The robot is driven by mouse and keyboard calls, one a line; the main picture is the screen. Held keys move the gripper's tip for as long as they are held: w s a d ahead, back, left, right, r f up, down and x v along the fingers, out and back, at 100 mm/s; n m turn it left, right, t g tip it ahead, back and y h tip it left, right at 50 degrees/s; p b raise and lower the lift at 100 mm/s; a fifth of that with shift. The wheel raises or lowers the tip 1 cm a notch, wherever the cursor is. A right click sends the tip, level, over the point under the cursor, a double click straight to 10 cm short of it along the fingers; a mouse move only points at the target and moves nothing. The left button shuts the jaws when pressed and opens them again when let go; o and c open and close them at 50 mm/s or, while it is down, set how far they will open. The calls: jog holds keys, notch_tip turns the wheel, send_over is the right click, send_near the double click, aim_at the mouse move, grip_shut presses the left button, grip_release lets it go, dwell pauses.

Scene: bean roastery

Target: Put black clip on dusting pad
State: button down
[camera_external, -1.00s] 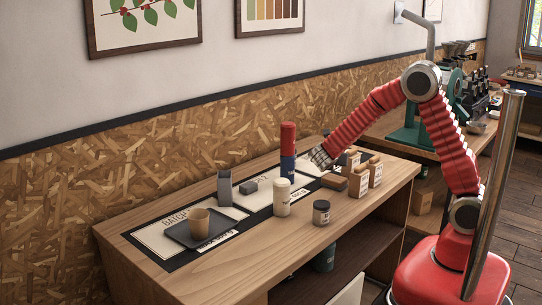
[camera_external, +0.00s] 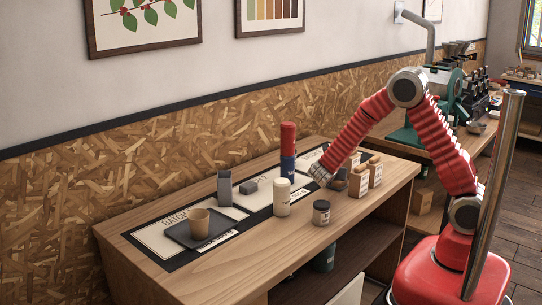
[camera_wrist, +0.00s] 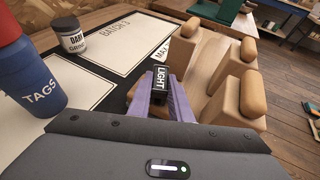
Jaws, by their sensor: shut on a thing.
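My gripper (camera_wrist: 160,97) is shut on the black clip (camera_wrist: 160,78), a small dark piece with a white label reading LIGHT between the two pale purple fingers in the wrist view. In the external view my gripper (camera_external: 319,174) is low over the right half of the table, left of the stoppered containers; the clip is too small to make out there. I cannot identify the dusting pad for certain. A small dark grey block (camera_external: 250,187) lies on the mat left of the gripper.
Wood-topped containers (camera_wrist: 240,110) stand close to the right of the fingers. A white canister (camera_external: 282,198), a dark-lidded jar (camera_external: 321,213) and a tray (camera_external: 180,237) with a cup share the table.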

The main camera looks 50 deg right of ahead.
jog(key=c, duration=1.6)
grip_release()
jog(key=v, duration=1.2)
